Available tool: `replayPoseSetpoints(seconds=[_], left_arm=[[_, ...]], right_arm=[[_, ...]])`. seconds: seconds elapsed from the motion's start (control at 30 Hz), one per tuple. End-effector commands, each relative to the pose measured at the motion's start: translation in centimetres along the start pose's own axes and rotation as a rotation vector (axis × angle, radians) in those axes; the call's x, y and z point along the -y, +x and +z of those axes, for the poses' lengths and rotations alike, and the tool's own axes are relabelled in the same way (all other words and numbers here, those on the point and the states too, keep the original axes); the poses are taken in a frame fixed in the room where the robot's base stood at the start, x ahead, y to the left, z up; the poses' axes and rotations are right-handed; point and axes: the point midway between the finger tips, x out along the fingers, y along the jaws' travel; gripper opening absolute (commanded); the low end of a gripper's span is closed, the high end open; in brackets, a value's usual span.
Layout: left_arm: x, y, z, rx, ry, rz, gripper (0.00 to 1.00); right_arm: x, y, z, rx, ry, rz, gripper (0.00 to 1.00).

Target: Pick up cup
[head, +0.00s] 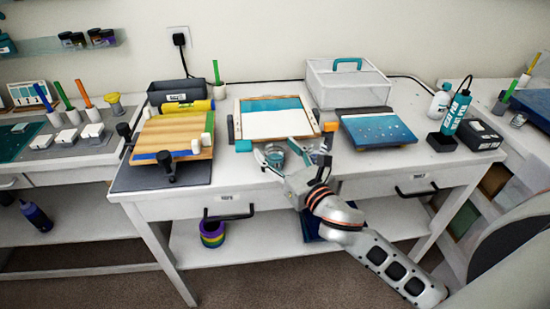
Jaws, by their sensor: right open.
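A small clear cup with teal contents (274,154) stands near the front edge of the white table, just in front of a framed panel. My right gripper (281,155) reaches in from the lower right. Its jaws are open around the cup, one finger to the cup's left and the other to its right. I cannot tell whether either finger touches the cup. The gripper hides part of the cup's lower side. My left gripper is not in view.
The framed teal-and-white panel (274,124) lies close behind the cup. A wooden board in a clamp (170,140) is to the left, a blue panel (378,130) to the right. A clear box (347,85) stands behind. A teal bottle (456,110) stands far right.

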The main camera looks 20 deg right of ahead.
Motion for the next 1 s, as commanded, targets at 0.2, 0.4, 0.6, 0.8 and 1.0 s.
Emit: replayPoseSetpoints(seconds=[0.2,0.4,0.6,0.8,1.0], left_arm=[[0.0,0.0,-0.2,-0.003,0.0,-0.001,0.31],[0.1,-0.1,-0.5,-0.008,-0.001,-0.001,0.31],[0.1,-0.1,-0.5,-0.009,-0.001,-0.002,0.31],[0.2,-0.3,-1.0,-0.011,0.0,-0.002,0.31],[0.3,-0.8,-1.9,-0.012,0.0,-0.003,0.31]], right_arm=[[0.0,0.0,0.0,0.0,0.0,0.0,0.36],[0.0,0.0,0.0,0.001,0.0,0.0,0.18],[0.0,0.0,0.1,0.001,0.0,0.0,0.18],[0.0,0.0,1.3,0.004,-0.001,0.0,0.18],[0.0,0.0,4.3,0.005,-0.002,0.001,0.18]])
